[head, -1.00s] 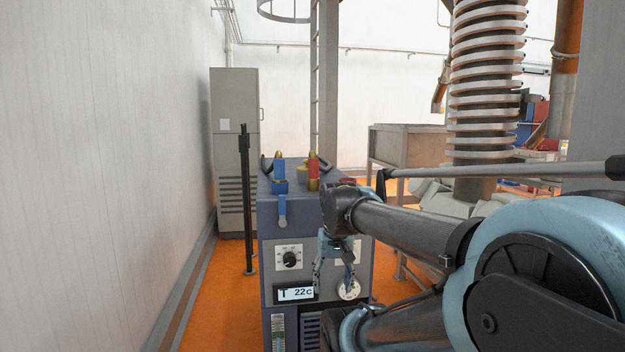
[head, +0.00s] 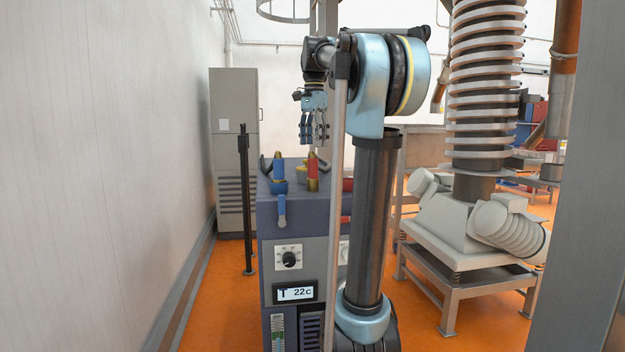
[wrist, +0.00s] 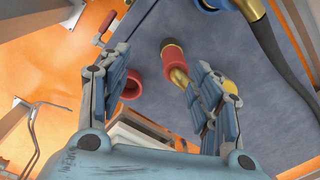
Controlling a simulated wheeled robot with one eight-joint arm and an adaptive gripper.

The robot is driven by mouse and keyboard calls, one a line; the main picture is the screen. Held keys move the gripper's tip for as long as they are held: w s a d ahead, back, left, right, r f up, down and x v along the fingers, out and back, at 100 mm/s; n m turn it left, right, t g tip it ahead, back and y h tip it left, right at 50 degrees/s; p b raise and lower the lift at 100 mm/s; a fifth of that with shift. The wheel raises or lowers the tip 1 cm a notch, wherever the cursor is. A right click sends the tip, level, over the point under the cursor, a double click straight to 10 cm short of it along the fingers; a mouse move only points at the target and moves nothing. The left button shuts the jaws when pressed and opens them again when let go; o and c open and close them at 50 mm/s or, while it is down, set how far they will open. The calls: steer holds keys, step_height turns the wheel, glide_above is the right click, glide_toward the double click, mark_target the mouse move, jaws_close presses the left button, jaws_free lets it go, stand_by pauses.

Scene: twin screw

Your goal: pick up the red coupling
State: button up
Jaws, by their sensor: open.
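The red coupling (head: 312,167), with brass at its ends, stands on top of the blue-grey cabinet (head: 300,212). In the wrist view the red coupling (wrist: 172,56) is seen from above, between the fingers and nearer the right one, with a brass pipe beside it. My gripper (head: 314,140) points down above the red coupling in the head view, apart from it. In the wrist view my gripper (wrist: 160,62) has its fingers spread and holds nothing. The right finger hides part of the brass pipe.
A blue coupling (head: 278,170) stands left of the red one. A red ring-shaped opening (wrist: 131,85) shows near the left finger. A black hose (wrist: 286,58) curves at the right. A blue lever (head: 282,208) hangs on the cabinet front.

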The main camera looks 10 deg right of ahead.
step_height(320, 180, up, 4)
steer(key=f+m, duration=0.1)
steer(key=m, duration=0.1)
glide_above(313, 176)
steer(key=w, duration=0.2)
step_height(313, 176, down, 11)
steer(key=shift+w+f, duration=0.1)
steer(key=shift+w, duration=0.05)
steer(key=shift+d+f, duration=0.1)
steer(key=shift+f, duration=2.65)
steer(key=c, duration=1.4)
